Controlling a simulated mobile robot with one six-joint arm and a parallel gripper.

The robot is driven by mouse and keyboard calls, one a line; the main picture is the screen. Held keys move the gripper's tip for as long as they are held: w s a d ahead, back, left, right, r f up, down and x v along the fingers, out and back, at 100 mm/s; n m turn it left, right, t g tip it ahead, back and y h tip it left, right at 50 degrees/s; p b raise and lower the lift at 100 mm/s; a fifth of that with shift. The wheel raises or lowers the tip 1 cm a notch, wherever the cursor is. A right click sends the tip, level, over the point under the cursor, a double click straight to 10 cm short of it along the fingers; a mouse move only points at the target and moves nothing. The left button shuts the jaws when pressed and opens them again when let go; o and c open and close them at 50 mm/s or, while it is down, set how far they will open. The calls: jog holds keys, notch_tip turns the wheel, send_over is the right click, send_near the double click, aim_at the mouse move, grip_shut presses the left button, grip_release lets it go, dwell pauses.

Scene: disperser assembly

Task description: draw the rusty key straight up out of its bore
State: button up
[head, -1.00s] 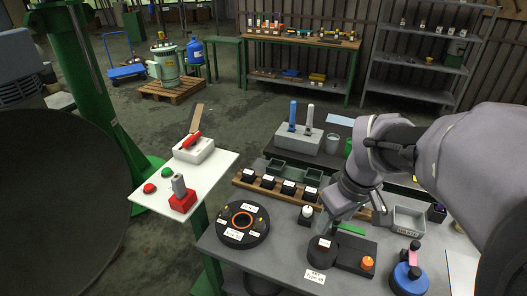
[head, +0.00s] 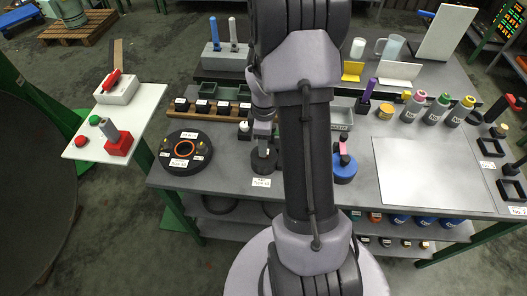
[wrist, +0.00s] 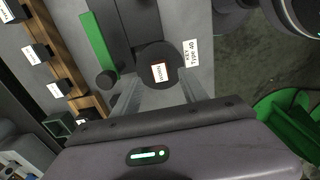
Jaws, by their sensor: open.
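A round black holder (head: 264,161) stands on the grey bench, with a white card reading "KEY Type 40" (head: 262,182) in front of it. The wrist view shows its dark round top (wrist: 157,64) with a small white label. My gripper (head: 264,142) points down just over this holder. In the wrist view its two open fingers (wrist: 158,92) reach toward either side of the holder's dark top. I cannot make out the rusty key itself or its bore, and I cannot tell whether the fingers touch anything.
A black disc with an orange ring (head: 183,150) lies to the left. A wooden rack of black blocks (head: 211,109) stands behind it. A blue round base (head: 344,169) stands right of my arm. A pale flat sheet (head: 423,172) covers bench farther right. My arm hides the middle.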

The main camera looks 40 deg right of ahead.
notch_tip(320, 180, down, 4)
jog(key=shift+b, duration=0.4)
grip_shut()
jog(key=shift+r, duration=0.15)
jog(key=shift+r+p, duration=2.85)
jog(key=shift+r, duration=0.55)
